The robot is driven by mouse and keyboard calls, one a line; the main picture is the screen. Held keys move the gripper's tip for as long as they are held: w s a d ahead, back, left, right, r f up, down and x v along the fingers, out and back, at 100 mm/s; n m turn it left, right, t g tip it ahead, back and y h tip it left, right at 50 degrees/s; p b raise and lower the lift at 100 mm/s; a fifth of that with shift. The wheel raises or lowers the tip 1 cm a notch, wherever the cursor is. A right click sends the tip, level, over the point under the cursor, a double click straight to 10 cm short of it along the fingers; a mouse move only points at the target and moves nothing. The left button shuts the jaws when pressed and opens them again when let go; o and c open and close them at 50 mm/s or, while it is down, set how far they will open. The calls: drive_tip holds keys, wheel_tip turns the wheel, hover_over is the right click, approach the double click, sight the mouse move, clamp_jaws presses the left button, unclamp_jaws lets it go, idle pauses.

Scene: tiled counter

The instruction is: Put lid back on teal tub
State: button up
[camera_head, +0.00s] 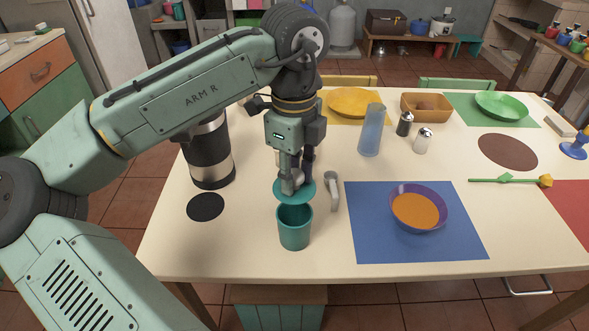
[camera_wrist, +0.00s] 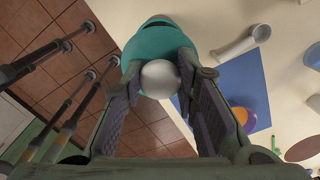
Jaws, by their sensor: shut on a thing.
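The teal tub (camera_head: 295,232) stands upright and open near the front edge of the table. The teal lid (camera_head: 305,192) is a round disc with a pale round knob (camera_wrist: 160,79). My gripper (camera_head: 292,184) is shut on this knob, with a finger on either side of it in the wrist view (camera_wrist: 160,70). The lid hangs just above and slightly behind the tub's mouth in the head view, and the two look apart. In the wrist view the lid (camera_wrist: 150,42) fills the space beyond the knob. The tub cannot be clearly told apart there.
A blue mat (camera_head: 370,235) with a purple bowl (camera_head: 436,228) is further right. A steel-and-black flask (camera_head: 211,160) and black disc (camera_head: 205,207) are left.

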sight(294, 196)
drive_tip(key=shift+f+b, duration=2.25)
drive_tip(key=shift+f, duration=0.7)
drive_tip(key=shift+r+p, duration=0.1)
drive_tip(key=shift+p, duration=0.6)
drive_tip(key=shift+f+p, duration=0.25)
drive_tip(key=shift+p, duration=0.25)
idle(0.3)
drive_tip(key=o, duration=0.9)
drive_tip(key=o, duration=0.5)
